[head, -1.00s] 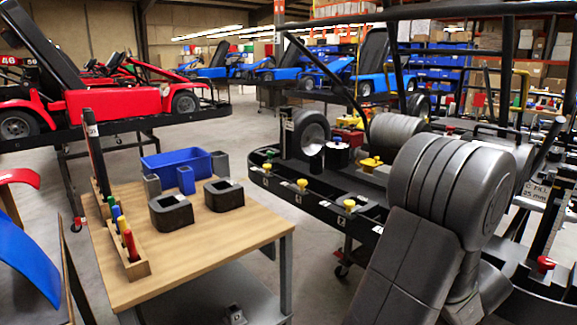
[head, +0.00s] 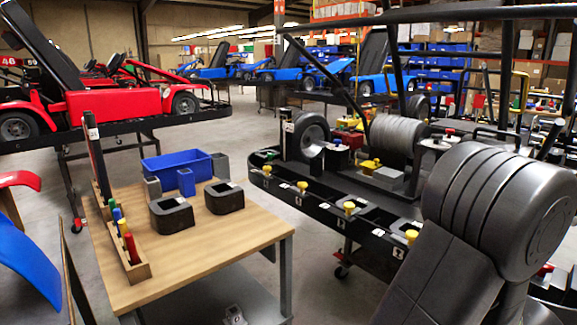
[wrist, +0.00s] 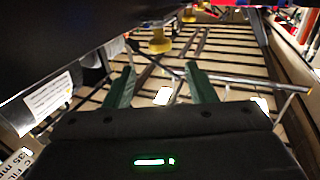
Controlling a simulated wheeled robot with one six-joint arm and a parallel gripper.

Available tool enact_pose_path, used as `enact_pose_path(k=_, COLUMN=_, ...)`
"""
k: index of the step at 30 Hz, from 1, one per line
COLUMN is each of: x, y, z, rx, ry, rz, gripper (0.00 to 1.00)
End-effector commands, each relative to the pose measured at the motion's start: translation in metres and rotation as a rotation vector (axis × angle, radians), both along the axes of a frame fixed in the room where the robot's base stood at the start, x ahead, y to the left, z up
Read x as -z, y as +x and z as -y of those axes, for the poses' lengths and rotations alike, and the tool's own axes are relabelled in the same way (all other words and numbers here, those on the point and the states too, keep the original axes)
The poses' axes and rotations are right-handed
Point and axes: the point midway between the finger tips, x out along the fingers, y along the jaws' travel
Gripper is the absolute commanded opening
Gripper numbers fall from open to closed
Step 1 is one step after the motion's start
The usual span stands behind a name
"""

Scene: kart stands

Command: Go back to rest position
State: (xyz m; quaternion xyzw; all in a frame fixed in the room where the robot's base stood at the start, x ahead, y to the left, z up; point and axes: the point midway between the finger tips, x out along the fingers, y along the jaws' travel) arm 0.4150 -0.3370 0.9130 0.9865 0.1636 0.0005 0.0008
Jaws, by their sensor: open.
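My gripper (wrist: 160,90) shows in the wrist view with its two green fingers apart and nothing between them. Beyond the fingers are a slatted surface and thin metal bars. A dark overhanging edge with a yellow knob (wrist: 160,42) is above the fingers. In the head view my dark arm fills the lower right, and the gripper itself is hidden there.
A black kart stand (head: 335,212) with yellow knobs is left of my arm. A wooden table (head: 215,250) holds a blue bin (head: 160,164), two dark blocks and a rack of coloured tools. Labels (wrist: 48,100) sit close left of the fingers. Open floor lies behind the table.

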Motion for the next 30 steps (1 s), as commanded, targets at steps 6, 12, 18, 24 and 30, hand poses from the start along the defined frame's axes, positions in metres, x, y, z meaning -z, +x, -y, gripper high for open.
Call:
enact_pose_path(k=6, x=-0.001, y=-0.031, z=0.011, rx=0.004, ry=0.0, rz=0.001, gripper=0.5)
enact_pose_path(k=12, x=0.001, y=-0.031, z=0.009, rx=-0.006, ry=0.0, rz=0.0, gripper=0.5)
enact_pose_path(k=18, x=0.001, y=-0.004, z=0.0, rx=-0.006, ry=0.0, rz=0.0, gripper=0.5)
enact_pose_path(k=24, x=0.001, y=0.027, z=-0.011, rx=-0.006, ry=0.001, rz=-0.001, gripper=0.5)
enact_pose_path(k=30, x=0.001, y=0.058, z=-0.021, rx=-0.005, ry=0.001, rz=0.0, gripper=0.5)
